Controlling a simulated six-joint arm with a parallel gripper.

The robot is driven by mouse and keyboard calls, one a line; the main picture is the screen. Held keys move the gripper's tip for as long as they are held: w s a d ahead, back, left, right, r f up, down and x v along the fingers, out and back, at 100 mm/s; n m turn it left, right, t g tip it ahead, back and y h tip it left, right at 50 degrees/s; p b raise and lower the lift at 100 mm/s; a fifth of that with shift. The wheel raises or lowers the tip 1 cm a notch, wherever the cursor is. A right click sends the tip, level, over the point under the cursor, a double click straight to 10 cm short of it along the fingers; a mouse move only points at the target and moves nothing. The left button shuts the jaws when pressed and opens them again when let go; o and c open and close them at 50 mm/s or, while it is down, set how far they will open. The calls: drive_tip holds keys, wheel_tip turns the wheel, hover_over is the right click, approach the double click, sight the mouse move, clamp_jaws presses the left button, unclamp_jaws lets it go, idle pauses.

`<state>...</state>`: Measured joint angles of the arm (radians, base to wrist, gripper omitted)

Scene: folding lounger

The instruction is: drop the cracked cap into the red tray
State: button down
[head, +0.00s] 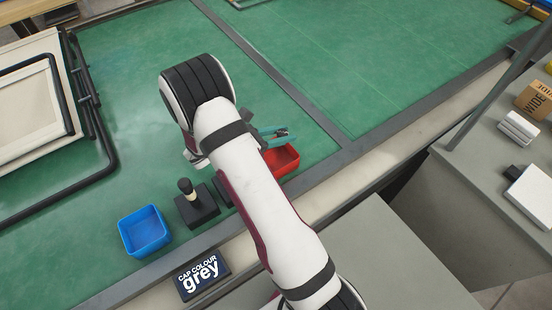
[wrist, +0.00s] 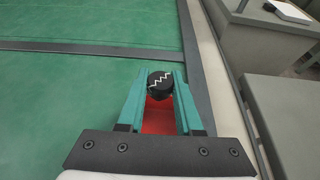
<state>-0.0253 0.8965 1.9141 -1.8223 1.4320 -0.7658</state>
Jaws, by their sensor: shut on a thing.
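My gripper (wrist: 160,92) is shut on the cracked cap (wrist: 160,82), a black round cap with a white zigzag mark, held between the teal fingertips in the wrist view. The red tray (wrist: 158,118) shows between the fingers, below and behind the cap. In the head view the red tray (head: 283,160) is partly hidden by my arm, and the teal fingers (head: 280,136) are over its far left side. The cap cannot be made out in the head view. The exact height of the cap above the tray cannot be told.
A blue tray (head: 145,231) stands to the left on the green bench. Beside it a black block (head: 197,208) carries an upright post with a dark top. A sign (head: 202,275) reads "CAP COLOUR grey". A folded lounger frame (head: 108,150) lies at the far left.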

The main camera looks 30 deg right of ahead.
drive_tip(key=shift+f, duration=0.25)
drive_tip(key=c, duration=0.5)
unclamp_jaws()
drive_tip(key=v, duration=1.5)
drive_tip(key=shift+a+r, duration=0.1)
drive_tip(key=shift+a, duration=0.3)
